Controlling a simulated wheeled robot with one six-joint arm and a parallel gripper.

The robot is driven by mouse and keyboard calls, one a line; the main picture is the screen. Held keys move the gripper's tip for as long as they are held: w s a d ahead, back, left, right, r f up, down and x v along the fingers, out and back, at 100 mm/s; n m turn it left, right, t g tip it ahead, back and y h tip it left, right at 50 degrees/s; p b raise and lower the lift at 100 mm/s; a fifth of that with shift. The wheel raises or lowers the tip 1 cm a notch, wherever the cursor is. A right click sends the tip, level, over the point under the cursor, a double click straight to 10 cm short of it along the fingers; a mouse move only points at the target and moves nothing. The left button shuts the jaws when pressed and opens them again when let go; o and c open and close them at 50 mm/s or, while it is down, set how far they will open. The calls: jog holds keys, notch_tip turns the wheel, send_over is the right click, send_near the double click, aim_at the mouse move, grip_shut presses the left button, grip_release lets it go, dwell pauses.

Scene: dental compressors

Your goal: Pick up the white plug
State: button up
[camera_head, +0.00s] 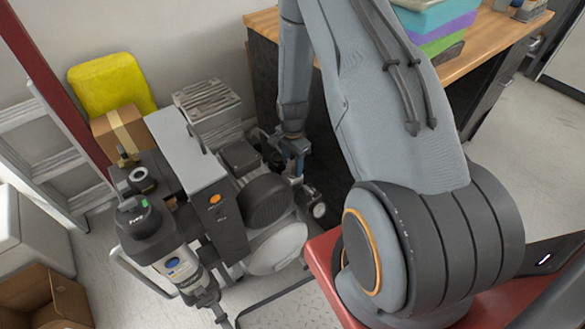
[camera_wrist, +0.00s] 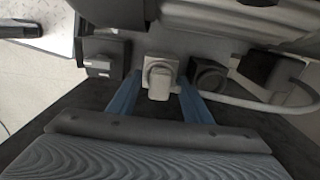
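The white plug (camera_wrist: 159,78) shows in the wrist view, upright in the middle, with a rounded loop shape on its front. My gripper (camera_wrist: 160,82) has its two blue fingers apart, one on each side of the plug, with what looks like a narrow gap at each side. I cannot tell how deep the fingertips reach around it. In the head view my gripper (camera_head: 296,172) points down beside the compressor unit (camera_head: 240,205), and the plug cannot be made out there.
In the wrist view, dark square sockets or blocks flank the plug on the left (camera_wrist: 104,57) and right (camera_wrist: 207,76). A white cable (camera_wrist: 262,104) curves at the right. In the head view a wooden-topped bench (camera_head: 490,42) stands behind my arm.

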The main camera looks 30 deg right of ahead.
aim_at(293, 163)
jog(key=c, duration=1)
notch_tip(293, 163, up, 9)
jog(key=shift+r, duration=0.2)
jog(key=shift+w+r, duration=0.1)
jog(key=shift+r, duration=0.05)
jog(key=w+b, duration=0.2)
jog(key=w, duration=0.1)
jog(key=w+a+f+b, duration=0.1)
jog(key=w+b, duration=0.2)
jog(key=w+f+b, duration=0.1)
jog(key=w+b, duration=0.2)
jog(key=shift+a+f, duration=0.25)
jog(key=shift+a, duration=0.15)
